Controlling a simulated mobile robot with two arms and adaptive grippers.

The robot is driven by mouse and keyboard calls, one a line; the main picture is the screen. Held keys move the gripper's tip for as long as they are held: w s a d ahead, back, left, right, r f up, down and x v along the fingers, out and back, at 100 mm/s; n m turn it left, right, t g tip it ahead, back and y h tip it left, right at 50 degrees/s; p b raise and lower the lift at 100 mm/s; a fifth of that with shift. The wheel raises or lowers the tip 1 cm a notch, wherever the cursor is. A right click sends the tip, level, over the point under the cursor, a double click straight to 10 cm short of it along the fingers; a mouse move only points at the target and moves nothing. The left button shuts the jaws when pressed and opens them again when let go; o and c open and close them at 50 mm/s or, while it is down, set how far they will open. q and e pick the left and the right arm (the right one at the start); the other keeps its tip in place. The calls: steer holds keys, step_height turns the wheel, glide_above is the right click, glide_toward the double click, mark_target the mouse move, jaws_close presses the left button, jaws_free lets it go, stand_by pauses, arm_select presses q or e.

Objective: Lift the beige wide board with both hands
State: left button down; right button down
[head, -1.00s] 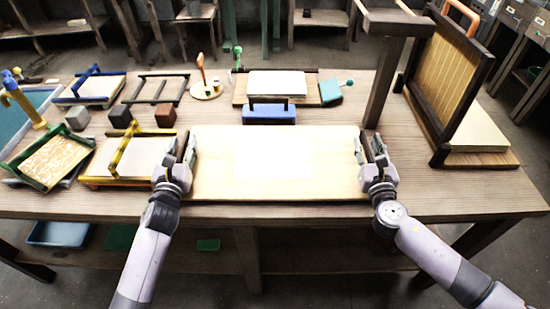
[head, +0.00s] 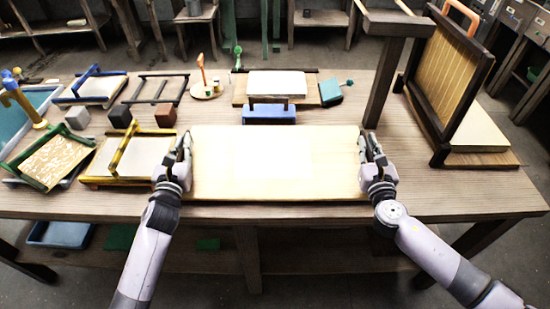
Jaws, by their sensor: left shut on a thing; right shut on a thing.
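The beige wide board (head: 275,165) lies broad and flat at the front middle of the wooden table, with a paler rectangle on its top. My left gripper (head: 186,152) is shut on its left edge. My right gripper (head: 364,150) is shut on its right edge. The fingers hide small parts of both edges. From this angle I cannot tell whether the board touches the table or is slightly above it.
A yellow-framed screen (head: 130,158) stands close left of my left gripper. A blue block (head: 269,114) and white stack (head: 277,84) are behind the board. A dark post (head: 386,85) rises behind its right corner, and a large upright mould (head: 445,75) stands farther right.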

arm_select(q)
steer(key=shift+r, duration=0.2)
arm_select(e)
steer(key=shift+r, duration=0.15)
stand_by(0.5)
